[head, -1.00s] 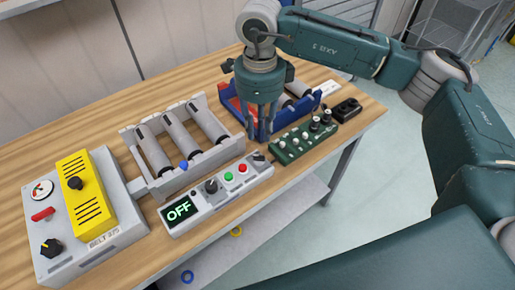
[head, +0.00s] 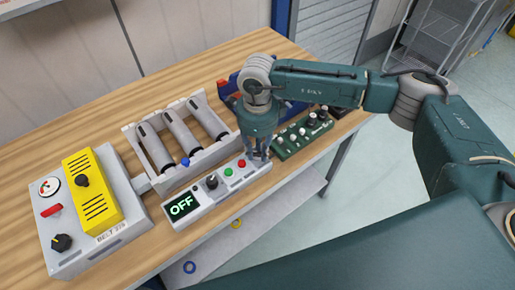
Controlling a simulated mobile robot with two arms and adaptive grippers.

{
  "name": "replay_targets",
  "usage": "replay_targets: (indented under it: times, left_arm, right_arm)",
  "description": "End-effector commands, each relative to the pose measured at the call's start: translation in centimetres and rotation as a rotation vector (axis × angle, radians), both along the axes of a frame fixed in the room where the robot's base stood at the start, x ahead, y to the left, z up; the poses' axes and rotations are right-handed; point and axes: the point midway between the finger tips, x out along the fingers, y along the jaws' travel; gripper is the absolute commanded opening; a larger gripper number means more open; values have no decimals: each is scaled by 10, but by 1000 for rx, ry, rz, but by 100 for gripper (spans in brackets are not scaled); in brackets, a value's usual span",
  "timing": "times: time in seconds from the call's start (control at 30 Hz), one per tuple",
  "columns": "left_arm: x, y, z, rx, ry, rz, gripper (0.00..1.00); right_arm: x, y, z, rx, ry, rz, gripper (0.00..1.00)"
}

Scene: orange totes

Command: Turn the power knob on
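A light grey control panel (head: 208,211) stands near the table's front edge. Its display (head: 182,206) reads OFF in pale green. Beside the display are a black lever-like knob (head: 211,182), a green button (head: 228,172) and a red button (head: 241,163). My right gripper (head: 258,157) points down at the panel's right end and hides the black knob there. Whether its fingers touch that knob, or how far apart they are, I cannot tell. No label shows which knob is the power knob. My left gripper is not in view.
A grey unit with a yellow cover (head: 92,189) and a black dial (head: 61,243) stands at left. A roller rack (head: 137,150) is behind the panel. A green knob box (head: 290,147) is right of my gripper. Bare wood lies at the back left.

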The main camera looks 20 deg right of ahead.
Motion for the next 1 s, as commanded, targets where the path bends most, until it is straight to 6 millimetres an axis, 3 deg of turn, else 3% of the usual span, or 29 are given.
replay_targets:
  times: [0.03, 0.13, 0.57, 1.0]
  left_arm:
    - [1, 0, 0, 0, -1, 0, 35]
    - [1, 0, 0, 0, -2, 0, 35]
    - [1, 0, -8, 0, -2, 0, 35]
    - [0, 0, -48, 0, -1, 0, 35]
  right_arm:
    - [0, 0, 0, 0, 0, 0, 19]
    - [0, 0, 0, 0, 0, 0, 0]
    - [1, 0, -1, 0, -1, -51, 0]
    - [2, 1, -4, 2, -3, -384, 0]
